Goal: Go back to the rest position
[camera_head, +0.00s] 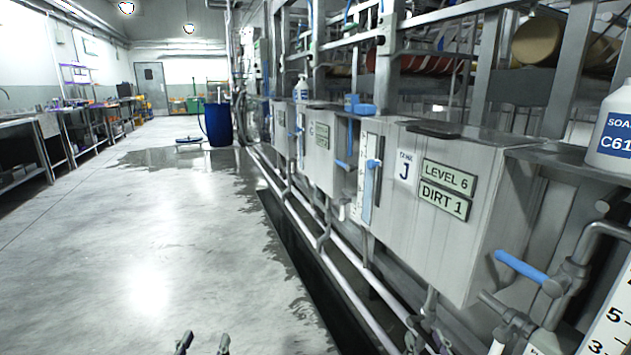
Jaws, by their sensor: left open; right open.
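My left gripper (203,342) shows at the bottom edge, left of centre. Its two fingertips stand apart over the bare floor, with nothing between them. My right gripper (425,330) shows at the bottom edge, right of centre, in front of the pipes below the tanks. Its fingers are apart and I see nothing held. The rest of both arms is below the view.
Tank J (430,215), a grey box labelled "LEVEL 6" and "DIRT 1", stands at the right. A blue-handled valve (522,266) and a soap bottle (611,135) are at the far right. A blue barrel (219,125) stands farther back. The left floor (130,250) is clear, partly wet.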

